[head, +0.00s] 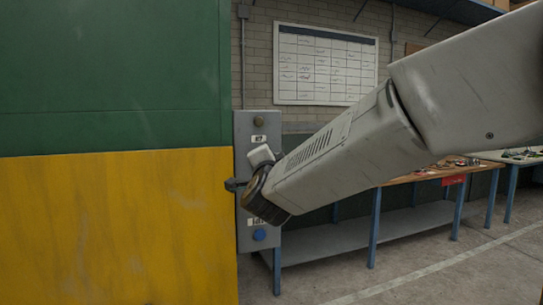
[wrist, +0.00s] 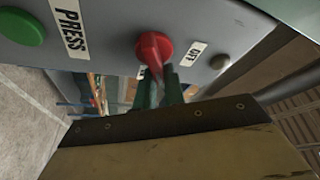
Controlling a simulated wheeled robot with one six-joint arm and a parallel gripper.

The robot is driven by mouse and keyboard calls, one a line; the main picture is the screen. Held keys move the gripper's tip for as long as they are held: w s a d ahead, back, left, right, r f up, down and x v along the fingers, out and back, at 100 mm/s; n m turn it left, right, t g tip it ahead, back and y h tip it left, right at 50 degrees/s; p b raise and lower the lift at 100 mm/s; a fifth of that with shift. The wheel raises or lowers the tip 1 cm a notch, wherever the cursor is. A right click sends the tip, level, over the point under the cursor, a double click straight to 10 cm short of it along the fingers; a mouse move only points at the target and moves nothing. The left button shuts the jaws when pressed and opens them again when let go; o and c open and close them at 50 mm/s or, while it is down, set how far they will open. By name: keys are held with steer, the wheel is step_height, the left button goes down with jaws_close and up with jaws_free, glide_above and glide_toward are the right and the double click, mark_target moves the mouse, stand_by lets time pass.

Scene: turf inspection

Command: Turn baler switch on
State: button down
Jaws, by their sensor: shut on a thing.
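The baler switch is a red rotary knob (wrist: 152,45) on a grey control panel (wrist: 105,22) in the wrist view. Its red handle points down in that picture, between my fingers. A white OFF label (wrist: 193,51) is just right of it. My gripper (wrist: 160,84) is shut on the red handle. The other label by the knob is mostly hidden. In the head view the panel (head: 243,150) stands upright at the edge of the green and yellow machine. My gripper (head: 236,184) reaches its front there, and the red knob is hidden.
A green button (wrist: 20,27) with a PRESS label (wrist: 70,27) and a small grey button (wrist: 220,61) flank the knob. In the head view a blue button (head: 260,235) is low on the panel. A workbench (head: 420,174) and whiteboard (head: 325,65) stand behind my arm.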

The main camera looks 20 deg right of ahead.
steer(key=m+g, duration=0.1)
steer(key=m, duration=0.2)
steer(key=f+m+g, duration=0.1)
steer(key=m, duration=0.2)
steer(key=shift+f, duration=0.2)
stand_by(0.5)
steer(key=c, duration=1.5)
jaws_free()
steer(key=shift+a+r, duration=0.1)
steer(key=shift+a, duration=0.1)
steer(key=shift+d, duration=0.2)
steer(key=shift+r, duration=0.1)
steer(key=v, duration=0.7)
steer(key=shift+s+r, duration=0.1)
steer(key=shift+s, duration=0.25)
